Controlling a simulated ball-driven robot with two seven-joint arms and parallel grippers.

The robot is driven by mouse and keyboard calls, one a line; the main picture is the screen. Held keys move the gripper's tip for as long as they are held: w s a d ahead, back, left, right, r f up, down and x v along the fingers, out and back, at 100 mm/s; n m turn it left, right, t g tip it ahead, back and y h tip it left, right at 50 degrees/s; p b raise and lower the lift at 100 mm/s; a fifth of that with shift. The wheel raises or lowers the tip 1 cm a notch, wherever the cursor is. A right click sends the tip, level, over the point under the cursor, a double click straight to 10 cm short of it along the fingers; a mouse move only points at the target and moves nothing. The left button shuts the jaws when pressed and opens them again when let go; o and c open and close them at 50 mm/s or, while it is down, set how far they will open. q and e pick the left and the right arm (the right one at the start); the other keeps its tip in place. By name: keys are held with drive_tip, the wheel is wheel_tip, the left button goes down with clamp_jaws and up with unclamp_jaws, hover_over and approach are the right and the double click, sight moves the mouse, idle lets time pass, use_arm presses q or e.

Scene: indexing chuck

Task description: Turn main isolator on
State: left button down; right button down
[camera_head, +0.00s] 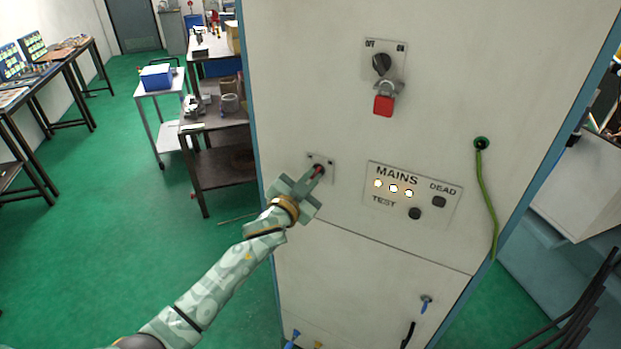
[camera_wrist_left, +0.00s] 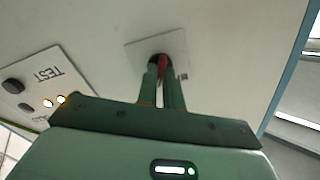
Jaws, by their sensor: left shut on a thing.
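A pale cabinet (camera_head: 340,100) fills the middle of the head view. My left gripper (camera_head: 311,179) is at its front, shut on a small red handle (camera_head: 319,169) set on a square plate. The left wrist view shows the two fingers (camera_wrist_left: 165,82) closed around the red handle (camera_wrist_left: 163,67), with its plate (camera_wrist_left: 142,52) behind; the fingers partly hide it. Higher up is a black rotary switch (camera_head: 381,63) on a plate marked OFF and ON. A red padlock (camera_head: 384,104) hangs just below its knob. My right gripper is not in view.
A MAINS panel (camera_head: 427,182) with three lit lamps, a dark DEAD lamp (camera_head: 439,202) and a black TEST button (camera_head: 415,214) lies right of the handle. A green cable (camera_head: 484,195) hangs at the cabinet's right.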

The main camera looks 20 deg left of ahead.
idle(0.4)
use_arm(q)
drive_tip(key=c, duration=1.5)
unclamp_jaws()
drive_tip(key=shift+c, duration=0.2)
drive_tip(key=shift+s, duration=0.1)
drive_tip(key=s+a+b, duration=0.1)
drive_tip(key=s+a, duration=0.2)
drive_tip(key=s, duration=1.3)
drive_tip(key=shift+w, duration=0.1)
